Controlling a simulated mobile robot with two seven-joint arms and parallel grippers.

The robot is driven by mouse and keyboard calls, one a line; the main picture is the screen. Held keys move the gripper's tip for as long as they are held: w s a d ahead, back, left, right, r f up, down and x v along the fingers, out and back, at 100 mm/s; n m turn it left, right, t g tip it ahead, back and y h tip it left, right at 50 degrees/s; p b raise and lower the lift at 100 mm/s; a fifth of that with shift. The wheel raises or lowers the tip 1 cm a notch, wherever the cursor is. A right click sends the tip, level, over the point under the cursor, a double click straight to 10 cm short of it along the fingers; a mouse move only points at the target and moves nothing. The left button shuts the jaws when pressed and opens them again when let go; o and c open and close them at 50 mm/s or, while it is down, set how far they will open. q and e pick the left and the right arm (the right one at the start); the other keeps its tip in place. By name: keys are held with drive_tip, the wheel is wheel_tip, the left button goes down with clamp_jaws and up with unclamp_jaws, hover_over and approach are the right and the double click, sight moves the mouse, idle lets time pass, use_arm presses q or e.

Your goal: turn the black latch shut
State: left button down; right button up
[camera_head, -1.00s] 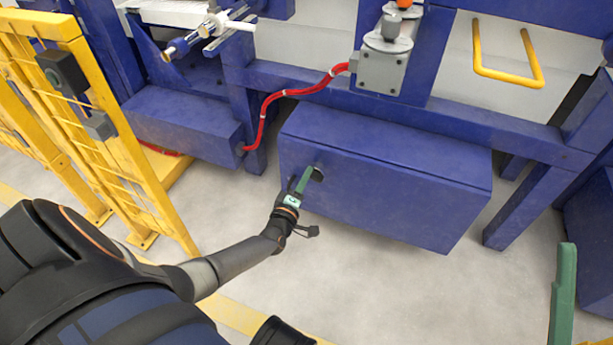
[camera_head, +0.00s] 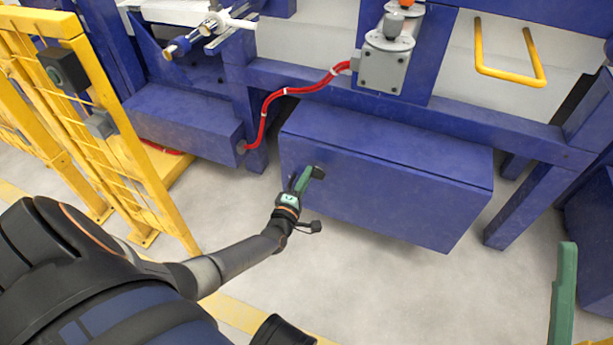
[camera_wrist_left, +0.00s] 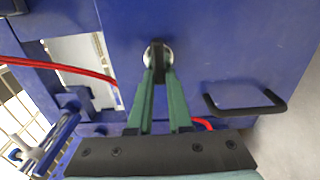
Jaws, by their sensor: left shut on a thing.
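The black latch (camera_wrist_left: 157,56) sits on a round silver base on the front of a blue box (camera_head: 390,200). In the left wrist view it stands between the tips of my left gripper's green fingers (camera_wrist_left: 158,74), which are shut on it. In the head view my left gripper (camera_head: 309,180) reaches the upper left of the box front, and the latch (camera_head: 319,171) shows dark at the fingertips. At the lower right of the head view, a green finger (camera_head: 563,295), apparently of my right gripper, stands apart from the box; its other finger is not visible.
A black handle (camera_wrist_left: 245,107) is on the box beside the latch. A yellow fence (camera_head: 130,150) stands at the left. A red hose (camera_head: 265,117) runs above the box's left side. The grey floor (camera_head: 400,290) in front of the box is clear.

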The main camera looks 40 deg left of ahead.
use_arm(q)
drive_tip(key=c, duration=0.8)
unclamp_jaws()
drive_tip(key=shift+c, duration=0.2)
drive_tip(key=p+v, duration=0.4)
drive_tip(key=v, duration=0.8)
drive_tip(key=shift+s, duration=0.25)
drive_tip(key=shift+d, duration=0.1)
